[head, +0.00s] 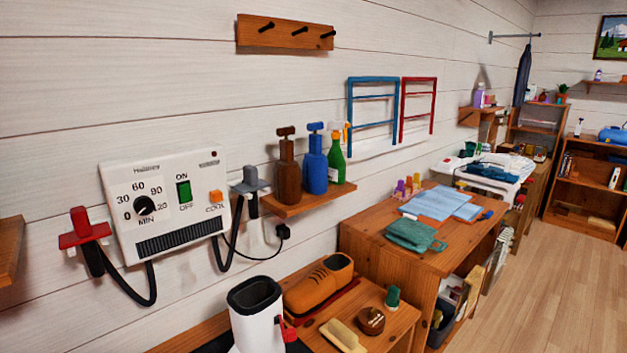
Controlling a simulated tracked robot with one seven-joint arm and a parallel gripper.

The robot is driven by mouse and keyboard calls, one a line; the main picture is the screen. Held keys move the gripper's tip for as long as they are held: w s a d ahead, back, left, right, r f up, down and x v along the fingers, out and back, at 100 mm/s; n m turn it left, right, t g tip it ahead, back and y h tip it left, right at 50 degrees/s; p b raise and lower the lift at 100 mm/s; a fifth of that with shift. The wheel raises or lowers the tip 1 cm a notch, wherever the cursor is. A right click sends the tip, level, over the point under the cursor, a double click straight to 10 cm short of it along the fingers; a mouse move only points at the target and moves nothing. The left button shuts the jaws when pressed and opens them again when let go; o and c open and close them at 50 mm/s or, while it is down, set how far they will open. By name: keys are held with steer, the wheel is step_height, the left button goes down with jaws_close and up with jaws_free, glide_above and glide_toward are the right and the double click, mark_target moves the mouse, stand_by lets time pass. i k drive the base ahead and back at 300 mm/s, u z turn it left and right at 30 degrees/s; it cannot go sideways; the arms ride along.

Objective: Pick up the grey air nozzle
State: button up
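The grey air nozzle (250,181) is at the right side of a white wall-mounted unit (150,238) in the head view. It has a grey, T-shaped top and a darker stem pointing down. A black hose (225,258) curves from the unit up toward it. A similar red nozzle (82,231) is at the unit's left side, with its own black hose. My gripper is not in view.
A wall shelf (300,205) with brown, blue and green bottles is close right of the grey nozzle. Below stand a white boot-like object (258,330) with a dark opening and a brown shoe (320,285). Floor (540,260) is clear at right.

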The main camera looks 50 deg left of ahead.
mark_target(252, 183)
steer(key=z, duration=0.2)
steer(key=i, duration=1.3)
steer(key=u, duration=3.3)
steer(key=i, duration=1)
steer(key=z, duration=0.05)
